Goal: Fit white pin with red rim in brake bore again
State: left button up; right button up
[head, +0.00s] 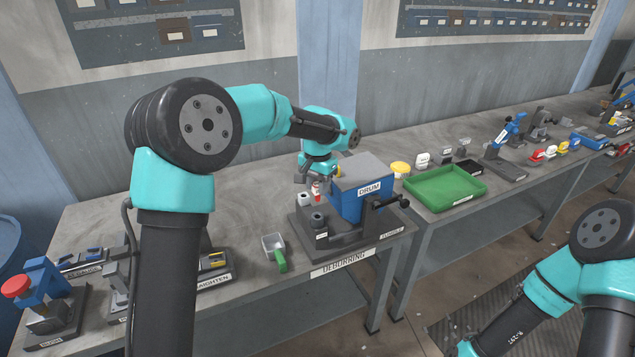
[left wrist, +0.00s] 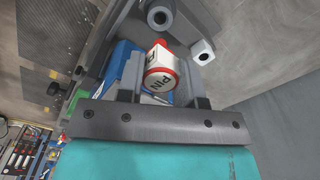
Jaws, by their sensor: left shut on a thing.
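The white pin with the red rim (left wrist: 160,75) is between the fingers of my left gripper (left wrist: 163,88), its end marked PIN facing the left wrist camera. In the head view my left gripper (head: 316,180) is shut on the pin (head: 317,192) beside the blue DRUM machine (head: 362,188). A pale block with a dark round hole (head: 303,199) stands close by; it also shows in the left wrist view (left wrist: 203,52). A dark cylinder with a hole (head: 318,219) stands nearer the front. I cannot tell which hole is the brake bore. My right gripper is out of view.
A small scoop with a green handle (head: 280,262) lies left of the machine. A green tray (head: 446,187) and several small parts are on the bench to the right. The machine's crank (head: 386,203) sticks out at right. The bench behind my left arm is mostly clear.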

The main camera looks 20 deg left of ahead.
aim_at(318, 201)
pick_arm(q)
jog(key=shift+f, duration=2.35)
jog(key=shift+f, duration=2.05)
jog(key=o, duration=1.1)
notch_tip(318, 201, up, 18)
jog(key=shift+f, duration=0.25)
dwell(0.6)
